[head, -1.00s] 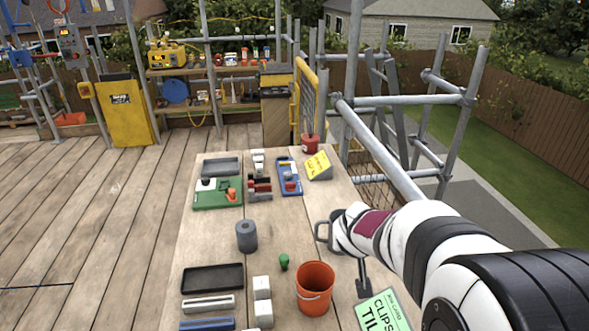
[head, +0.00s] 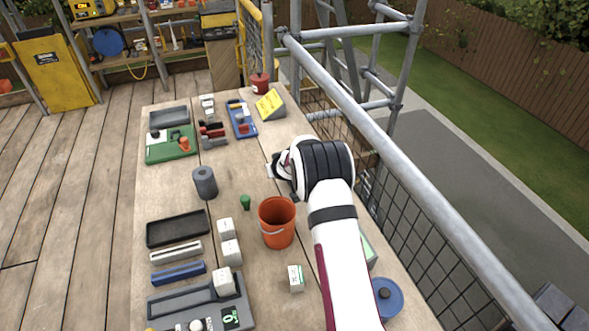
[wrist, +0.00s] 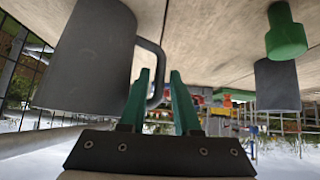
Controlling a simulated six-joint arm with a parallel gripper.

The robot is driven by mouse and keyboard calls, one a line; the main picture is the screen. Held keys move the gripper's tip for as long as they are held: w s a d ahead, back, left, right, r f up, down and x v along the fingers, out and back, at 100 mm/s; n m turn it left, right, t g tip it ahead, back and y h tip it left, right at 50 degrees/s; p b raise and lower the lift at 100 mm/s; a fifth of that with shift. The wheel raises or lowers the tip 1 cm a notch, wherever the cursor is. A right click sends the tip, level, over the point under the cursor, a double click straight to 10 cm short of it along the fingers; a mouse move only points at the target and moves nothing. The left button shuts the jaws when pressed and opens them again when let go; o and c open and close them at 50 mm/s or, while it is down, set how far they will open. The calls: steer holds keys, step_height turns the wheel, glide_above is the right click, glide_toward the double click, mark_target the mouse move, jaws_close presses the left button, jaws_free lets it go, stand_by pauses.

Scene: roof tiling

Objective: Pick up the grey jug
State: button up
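The grey jug (wrist: 85,55) fills the left of the wrist view, which shows the scene upside down. Its loop handle (wrist: 160,68) reaches right to the fingers. My gripper (wrist: 160,74) has two green fingers, open with a gap. The handle's bar shows in that gap, close to the left finger; I cannot tell whether it touches or how deep it sits. In the head view my arm hides most of the jug, and only small grey parts show at the arm's end.
A grey cylinder (head: 205,182) and green knob-shaped piece (head: 245,202) stand left of my gripper on the wooden table (head: 180,215). An orange bucket (head: 277,222) stands nearer. Trays, blocks and a yellow-signed wedge (head: 270,104) surround them. Scaffold rails (head: 390,180) run along the right.

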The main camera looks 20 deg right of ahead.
steer(key=shift+w+f, duration=0.25)
jaws_close()
steer(key=shift+r, duration=0.1)
stand_by(1.2)
